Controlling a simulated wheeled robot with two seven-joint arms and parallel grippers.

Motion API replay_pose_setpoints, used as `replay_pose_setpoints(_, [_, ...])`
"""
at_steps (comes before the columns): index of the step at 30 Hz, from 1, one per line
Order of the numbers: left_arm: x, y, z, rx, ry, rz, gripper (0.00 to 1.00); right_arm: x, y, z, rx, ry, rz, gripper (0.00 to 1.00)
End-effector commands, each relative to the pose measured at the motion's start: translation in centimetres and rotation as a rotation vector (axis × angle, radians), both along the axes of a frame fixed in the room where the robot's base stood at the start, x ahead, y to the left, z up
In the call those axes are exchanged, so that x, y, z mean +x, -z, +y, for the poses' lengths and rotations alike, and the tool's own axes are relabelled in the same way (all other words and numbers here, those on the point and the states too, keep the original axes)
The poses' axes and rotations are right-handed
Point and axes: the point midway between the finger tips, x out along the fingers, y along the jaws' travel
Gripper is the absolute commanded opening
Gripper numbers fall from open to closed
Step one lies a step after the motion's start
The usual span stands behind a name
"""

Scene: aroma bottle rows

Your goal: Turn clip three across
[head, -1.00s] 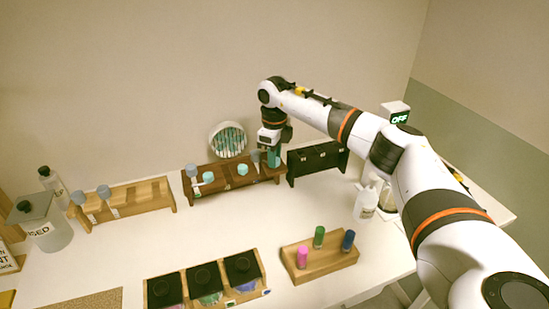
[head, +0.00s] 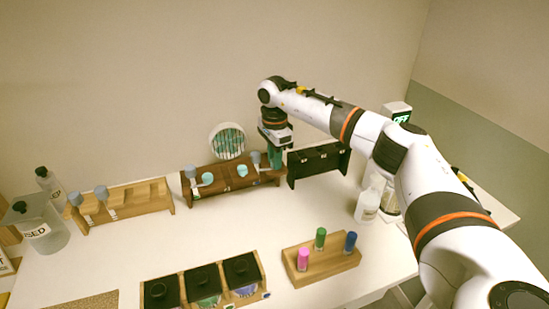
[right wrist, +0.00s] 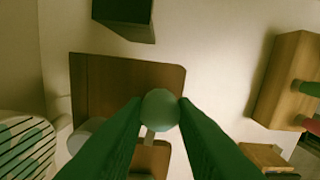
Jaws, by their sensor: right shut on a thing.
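A dark brown wooden rack (head: 220,186) stands against the back wall. At its left end are a grey round-topped piece (head: 190,171) and a teal one (head: 207,178). Another teal piece (head: 242,170) and a grey one (head: 256,157) are towards its right end. My right gripper (head: 275,160) points down at the rack's right end. In the right wrist view its green fingers are shut on a pale round-topped clip (right wrist: 160,110), above the rack (right wrist: 105,85). In the head view the fingers hide most of the held clip. Which clip is the third I cannot tell. My left gripper is not visible.
A black rack (head: 318,162) stands close on the right. A light wooden rack (head: 140,196) is at the left. A small wooden holder (head: 325,268) with coloured vials and a row of black-topped boxes (head: 203,277) are in front. The table's middle is clear.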

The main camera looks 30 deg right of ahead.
Motion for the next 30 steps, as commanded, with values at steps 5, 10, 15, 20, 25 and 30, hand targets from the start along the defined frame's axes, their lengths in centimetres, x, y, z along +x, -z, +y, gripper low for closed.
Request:
replay_pose_setpoints(5, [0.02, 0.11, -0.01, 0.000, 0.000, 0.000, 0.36, 0.11, -0.31, -0.08, 0.001, -0.083, -0.007, 0.02])
replay_pose_setpoints(10, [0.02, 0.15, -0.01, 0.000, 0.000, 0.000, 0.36, 0.12, -0.34, -0.08, 0.001, -0.131, -0.008, 0.02])
replay_pose_setpoints(15, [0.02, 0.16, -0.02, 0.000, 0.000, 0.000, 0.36, 0.12, -0.37, -0.08, 0.001, -0.149, -0.008, 0.02])
replay_pose_setpoints(20, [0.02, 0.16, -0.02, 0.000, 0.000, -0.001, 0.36, 0.13, -0.38, -0.08, 0.001, -0.152, -0.009, 0.02])
replay_pose_setpoints(25, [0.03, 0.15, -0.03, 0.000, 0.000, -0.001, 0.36, 0.14, -0.40, -0.10, 0.000, -0.152, -0.009, 0.02])
replay_pose_setpoints(30, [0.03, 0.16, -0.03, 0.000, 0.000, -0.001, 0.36, 0.10, -0.31, -0.08, 0.001, -0.151, -0.007, 0.46])
